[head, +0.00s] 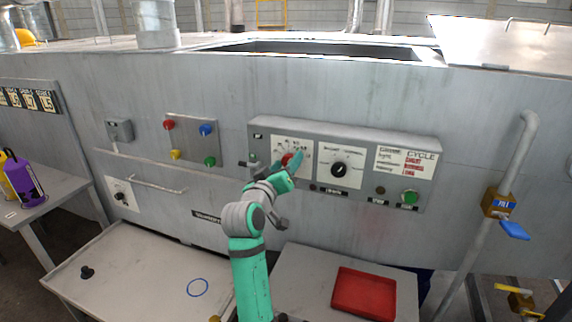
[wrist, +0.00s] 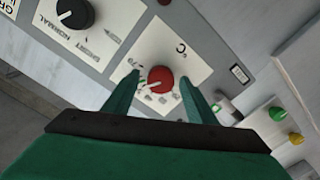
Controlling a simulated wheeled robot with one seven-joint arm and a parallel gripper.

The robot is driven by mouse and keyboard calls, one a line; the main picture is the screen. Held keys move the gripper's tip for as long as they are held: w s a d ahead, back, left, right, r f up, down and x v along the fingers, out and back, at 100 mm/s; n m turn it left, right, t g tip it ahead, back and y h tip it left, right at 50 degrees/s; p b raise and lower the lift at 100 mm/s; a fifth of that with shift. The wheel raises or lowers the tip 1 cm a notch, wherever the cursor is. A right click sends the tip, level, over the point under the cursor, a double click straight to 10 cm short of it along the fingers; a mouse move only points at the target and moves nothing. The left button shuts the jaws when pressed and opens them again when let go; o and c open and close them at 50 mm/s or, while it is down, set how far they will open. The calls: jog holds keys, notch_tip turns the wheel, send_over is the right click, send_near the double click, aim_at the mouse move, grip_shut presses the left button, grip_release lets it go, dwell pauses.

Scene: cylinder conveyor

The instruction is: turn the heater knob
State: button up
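The heater knob is most likely the red knob (wrist: 160,80) on a white dial plate marked °C in the wrist view. It also shows as a small red spot (head: 286,159) on the control panel (head: 400,140) in the head view, partly hidden by my gripper. My gripper (head: 296,165) is at the panel in front of this dial. In the wrist view my gripper's (wrist: 160,88) green fingers are apart, one on each side of the red knob, with visible gaps. Whether the fingertips reach the knob's depth is unclear.
A black knob (head: 340,169) on its own white plate sits just right of the red one. A green button (head: 409,197) is further right. A box with colored buttons (head: 192,140) is at left. A red tray (head: 363,293) lies on the table (head: 305,290) below.

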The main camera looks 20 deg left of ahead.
jog(key=s, duration=1.1)
jog(key=shift+a, duration=0.15)
jog(key=shift+w, duration=0.1)
